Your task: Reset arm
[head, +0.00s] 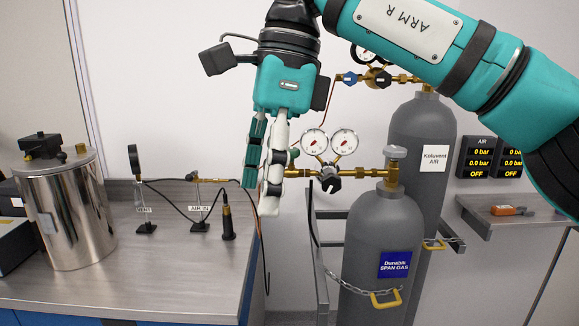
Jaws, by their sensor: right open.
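My right gripper (263,190) hangs from the teal arm that comes in from the upper right. Its fingers point down, one teal-dark and one white, and nothing shows between them. It is open, in front of the white wall, by the right edge of the grey counter and left of the gas regulator (328,157). The fingers overlap the regulator's left end in the picture; I cannot tell whether they touch. My left gripper is not in view.
A grey span gas cylinder (378,248) stands chained at the right, with an air cylinder (421,130) behind it. The counter (175,262) holds a steel vessel (67,212), a vent fitting (145,228) and an air-in fitting (200,226). A small shelf (510,214) sits at the far right.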

